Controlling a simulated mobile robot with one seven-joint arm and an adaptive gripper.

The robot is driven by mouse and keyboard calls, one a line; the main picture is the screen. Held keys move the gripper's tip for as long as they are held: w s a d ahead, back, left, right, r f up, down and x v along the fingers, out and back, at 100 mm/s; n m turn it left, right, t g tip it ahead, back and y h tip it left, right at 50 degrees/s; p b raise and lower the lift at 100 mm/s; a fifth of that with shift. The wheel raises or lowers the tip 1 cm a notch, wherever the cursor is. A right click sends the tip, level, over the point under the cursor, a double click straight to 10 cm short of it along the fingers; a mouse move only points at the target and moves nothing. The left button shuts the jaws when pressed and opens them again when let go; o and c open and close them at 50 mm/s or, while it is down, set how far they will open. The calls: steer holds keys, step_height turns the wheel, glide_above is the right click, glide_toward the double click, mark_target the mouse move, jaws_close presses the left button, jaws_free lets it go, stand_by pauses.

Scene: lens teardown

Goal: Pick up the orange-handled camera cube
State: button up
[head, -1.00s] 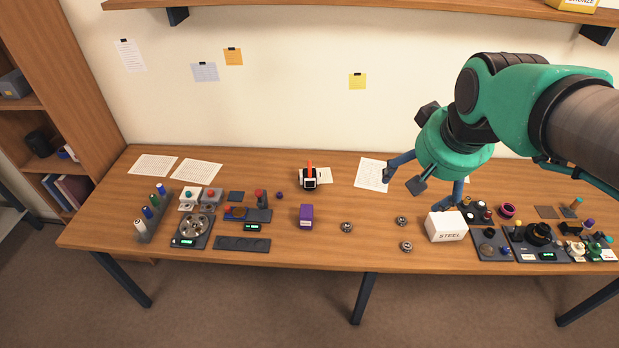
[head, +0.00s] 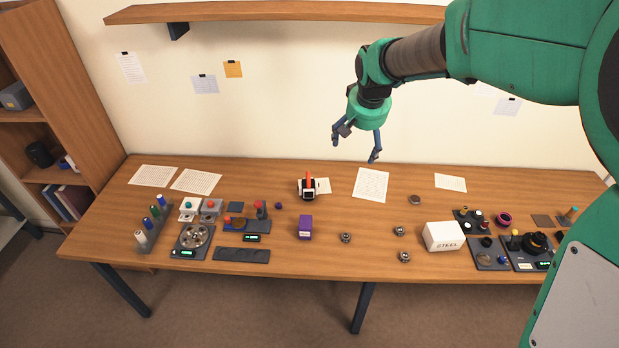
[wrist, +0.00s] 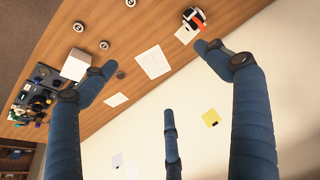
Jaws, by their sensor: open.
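The camera cube (head: 308,190) is a small white and black block with an orange handle on top. It stands upright on the table, left of the middle, in the head view. It also shows at the top of the wrist view (wrist: 194,17), with its orange handle beside it. My gripper (head: 356,150) is open and empty. It hangs in the air above the back of the table, to the right of the cube and apart from it. In the wrist view its blue fingers (wrist: 160,58) are spread wide with nothing between them.
A purple box (head: 305,227) stands in front of the cube. A white box marked STEEL (head: 443,236) and several small metal rings lie to the right. Trays of parts crowd both table ends. A paper sheet (head: 371,185) lies right of the cube. A shelf (head: 260,12) runs above.

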steer(key=w+a+f+p, duration=0.1)
steer(key=w+a+f, duration=0.7)
steer(key=w+f, duration=0.45)
steer(key=g+p, duration=0.1)
glide_toward(309, 177)
steer(key=f, duration=0.1)
steer(key=shift+w+a+f+n, duration=0.15)
steer(key=shift+w+f+n, duration=0.15)
steer(key=shift+f, duration=0.15)
steer(key=shift+x, duration=4.2)
steer(key=shift+f, duration=0.15)
steer(key=shift+x, duration=2.5)
steer(key=shift+c, duration=0.3)
